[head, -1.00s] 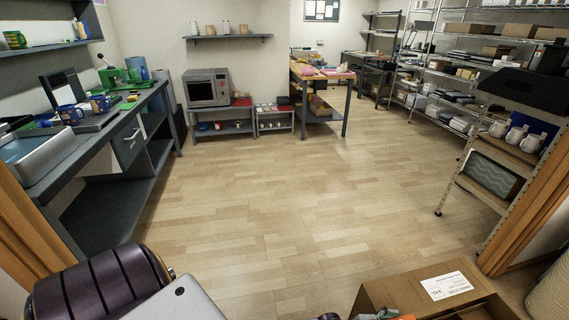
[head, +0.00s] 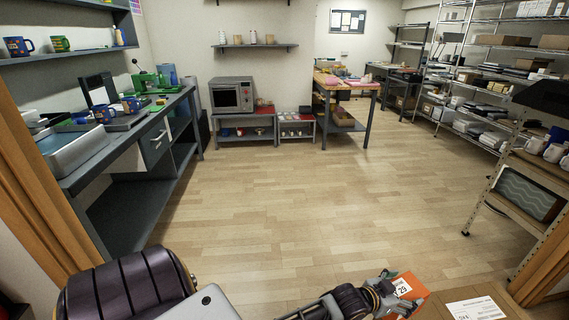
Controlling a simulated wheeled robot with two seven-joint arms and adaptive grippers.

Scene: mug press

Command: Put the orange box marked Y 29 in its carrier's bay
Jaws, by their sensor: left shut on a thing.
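The orange box (head: 412,283) is at the bottom of the head view, right of centre. A white label on it reads 29; the rest of the label is too small or covered. My left gripper (head: 396,290) is shut on the orange box, with the fingers at its left part. A brown cardboard box (head: 478,291) with a white label lies just right of and below it, cut off by the frame edge. I cannot tell whether the orange box touches it. My right gripper is not in view. I cannot make out a carrier's bay.
A grey workbench (head: 130,160) with mugs and a green press runs along the left. A microwave (head: 232,95) stands on a low table at the back. A metal rack with white mugs (head: 535,144) stands at the right. The wooden floor (head: 290,200) between is clear.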

